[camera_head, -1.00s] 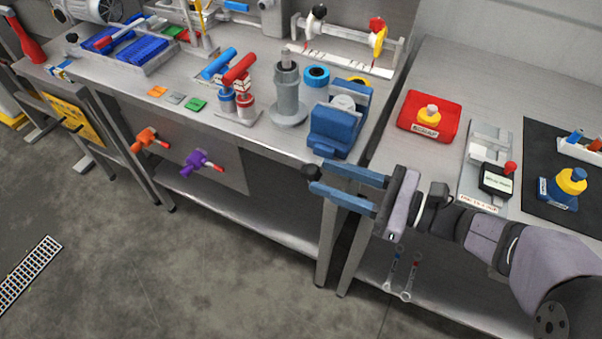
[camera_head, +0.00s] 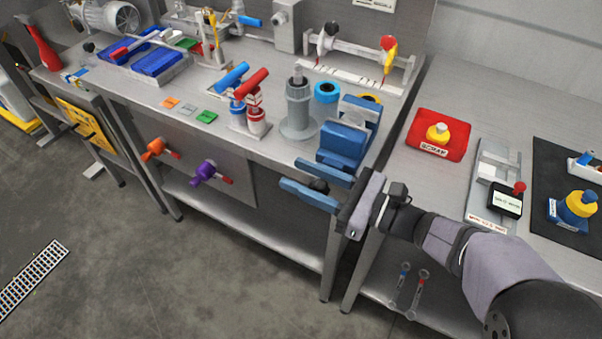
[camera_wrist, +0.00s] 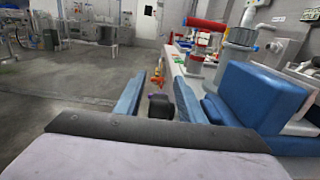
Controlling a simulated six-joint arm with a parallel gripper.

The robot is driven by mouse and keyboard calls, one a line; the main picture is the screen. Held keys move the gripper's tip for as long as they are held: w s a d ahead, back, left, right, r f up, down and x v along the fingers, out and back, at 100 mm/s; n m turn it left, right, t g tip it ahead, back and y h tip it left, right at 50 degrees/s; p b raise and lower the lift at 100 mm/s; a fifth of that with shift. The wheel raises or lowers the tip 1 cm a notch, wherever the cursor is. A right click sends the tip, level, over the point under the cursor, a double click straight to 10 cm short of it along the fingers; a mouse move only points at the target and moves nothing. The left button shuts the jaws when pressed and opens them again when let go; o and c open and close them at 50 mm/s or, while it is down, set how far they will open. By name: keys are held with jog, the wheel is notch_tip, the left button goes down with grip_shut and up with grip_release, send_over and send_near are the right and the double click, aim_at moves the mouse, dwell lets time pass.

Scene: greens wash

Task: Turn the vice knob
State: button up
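The blue vice (camera_head: 342,146) is fixed at the front right corner of the left bench. Its black knob (camera_head: 319,185) sticks out at the front, below the bench edge. My gripper (camera_head: 296,175) is open, its two blue fingers on either side of the knob. In the wrist view, the black knob (camera_wrist: 160,106) shows between the two fingers (camera_wrist: 157,98), with a visible gap to the left finger. The gap to the right finger is small, and I cannot tell whether they touch. The vice body (camera_wrist: 262,97) stands right of the fingers there.
A grey post (camera_head: 298,110) and red and blue handled valves (camera_head: 255,112) stand left of the vice. Orange (camera_head: 155,149) and purple (camera_head: 206,172) handles stick out from the bench front. The floor in front is clear.

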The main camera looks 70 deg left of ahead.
jog(key=shift+s+a, duration=0.15)
jog(key=shift+s, duration=0.05)
grip_shut()
jog(key=shift+p, duration=0.5)
